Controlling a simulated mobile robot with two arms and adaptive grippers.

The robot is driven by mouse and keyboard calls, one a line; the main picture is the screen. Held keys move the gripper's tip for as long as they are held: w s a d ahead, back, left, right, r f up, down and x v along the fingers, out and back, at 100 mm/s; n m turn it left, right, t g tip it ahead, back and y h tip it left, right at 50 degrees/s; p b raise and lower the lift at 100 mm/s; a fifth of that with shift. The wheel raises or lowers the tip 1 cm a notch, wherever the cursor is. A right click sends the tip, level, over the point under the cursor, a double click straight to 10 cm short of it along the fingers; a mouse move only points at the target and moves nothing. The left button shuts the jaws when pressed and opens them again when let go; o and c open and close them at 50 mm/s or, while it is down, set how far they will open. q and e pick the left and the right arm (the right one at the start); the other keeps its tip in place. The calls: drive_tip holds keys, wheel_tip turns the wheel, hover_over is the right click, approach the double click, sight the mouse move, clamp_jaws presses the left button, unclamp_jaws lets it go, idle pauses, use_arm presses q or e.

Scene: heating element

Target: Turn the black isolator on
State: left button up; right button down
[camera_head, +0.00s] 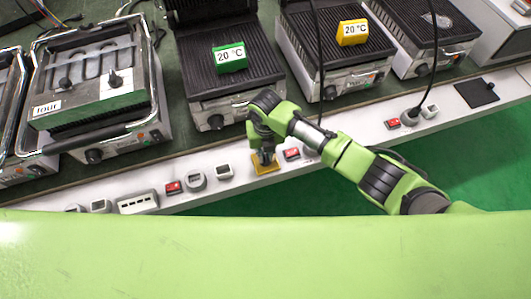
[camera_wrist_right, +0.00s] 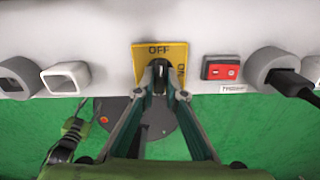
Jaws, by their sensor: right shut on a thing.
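The black isolator knob (camera_wrist_right: 159,66) is on a yellow plate (camera_wrist_right: 141,68) on the pale front panel. The plate reads OFF at the top and has sideways ON lettering at the right. The knob looks roughly upright, towards OFF, but is partly hidden by the fingers. My right gripper (camera_wrist_right: 160,84) is shut on the knob, one finger on each side. In the head view the right gripper (camera_head: 264,154) reaches down over the yellow plate (camera_head: 265,168). My left gripper is out of view.
A red switch (camera_wrist_right: 221,68) and a plugged socket (camera_wrist_right: 275,67) are right of the plate. Empty sockets (camera_wrist_right: 66,77) are to its left. Several grills stand behind the panel, with a green 20 °C block (camera_head: 230,58) and a yellow one (camera_head: 352,32).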

drive_tip(key=m+p, duration=0.2)
drive_tip(key=m, duration=0.1)
drive_tip(key=shift+r, duration=0.2)
drive_tip(key=m+p, duration=0.2)
drive_tip(key=m, duration=0.3)
drive_tip(key=m+p, duration=0.1)
drive_tip(key=m, duration=0.3)
drive_tip(key=shift+f+p, duration=0.1)
drive_tip(key=shift+p, duration=0.25)
drive_tip(key=m+p, duration=0.1)
drive_tip(key=m, duration=0.3)
drive_tip(key=shift+m, duration=0.3)
drive_tip(key=c, duration=2.1)
unclamp_jaws()
